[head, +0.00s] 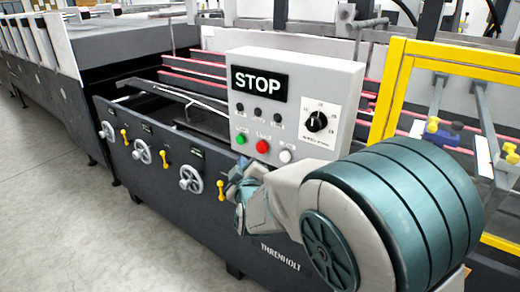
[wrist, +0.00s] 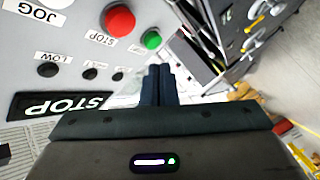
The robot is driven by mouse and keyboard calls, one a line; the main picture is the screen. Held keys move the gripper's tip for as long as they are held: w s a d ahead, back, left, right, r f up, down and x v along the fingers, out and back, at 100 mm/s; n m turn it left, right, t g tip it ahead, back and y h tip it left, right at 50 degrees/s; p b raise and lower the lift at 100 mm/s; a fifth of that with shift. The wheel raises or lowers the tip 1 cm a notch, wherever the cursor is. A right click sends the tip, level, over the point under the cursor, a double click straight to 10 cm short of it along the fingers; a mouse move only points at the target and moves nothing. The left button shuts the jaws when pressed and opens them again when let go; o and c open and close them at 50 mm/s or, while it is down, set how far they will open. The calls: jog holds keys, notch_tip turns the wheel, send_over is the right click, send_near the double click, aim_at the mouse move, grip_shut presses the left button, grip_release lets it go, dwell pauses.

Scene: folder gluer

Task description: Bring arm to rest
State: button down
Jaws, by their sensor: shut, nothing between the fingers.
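My gripper (wrist: 157,85) is shut and empty in the wrist view, its two dark fingers side by side. In the head view my bent arm fills the lower right, and the gripper end lies just below the control panel (head: 342,100); its fingertips are hard to make out there. The panel carries a display (head: 259,84) reading STOP. Below it are a green button (head: 242,139), a red button (head: 262,146) and a white button (head: 285,156). In the wrist view the red button (wrist: 118,20) and green button (wrist: 151,39) lie beyond the fingers, apart from them.
The dark folder gluer (head: 150,180) runs along behind my arm, with handwheels (head: 191,179) and yellow levers on its side. A yellow guard frame (head: 450,58) stands at the right. The pale floor (head: 60,220) at the left is clear.

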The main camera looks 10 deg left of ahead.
jog(key=s+d+r+m+g+h+p, duration=0.1)
jog(key=s+d+m+g+h+p, duration=0.15)
jog(key=d, duration=0.65)
jog(key=s+d+m+g+h+p, duration=0.1)
jog(key=s+d+m+g, duration=0.2)
jog(key=d, duration=0.6)
jog(key=s+d+r+m+g+h+p, duration=0.1)
jog(key=s+d+m+g+h+p, duration=0.2)
jog(key=s+d+m+g, duration=0.4)
jog(key=s+d+m, duration=0.2)
jog(key=s+d, duration=0.7)
jog(key=s, duration=0.3)
